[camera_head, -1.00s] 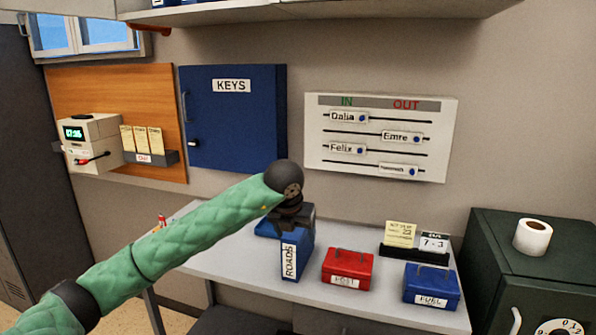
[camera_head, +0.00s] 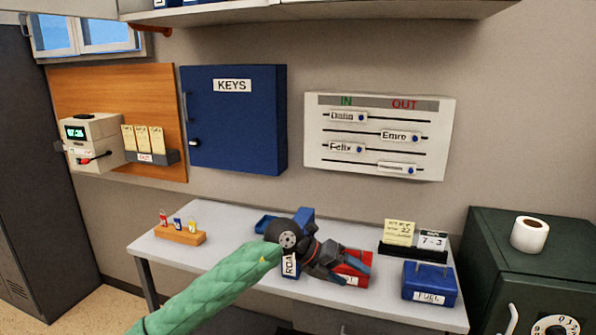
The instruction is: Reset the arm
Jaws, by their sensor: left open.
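My left arm comes in from the lower left in a green padded sleeve. My left gripper (camera_head: 345,275) is open, in front of the red box (camera_head: 357,262) on the desk. It covers much of that box, and I cannot tell whether it touches it. The blue binder marked ROADS (camera_head: 289,265) stands just left of the gripper, partly hidden by the wrist. My right gripper is not in view.
A dark green safe (camera_head: 560,255) stands at the right. The desk's left middle is clear.

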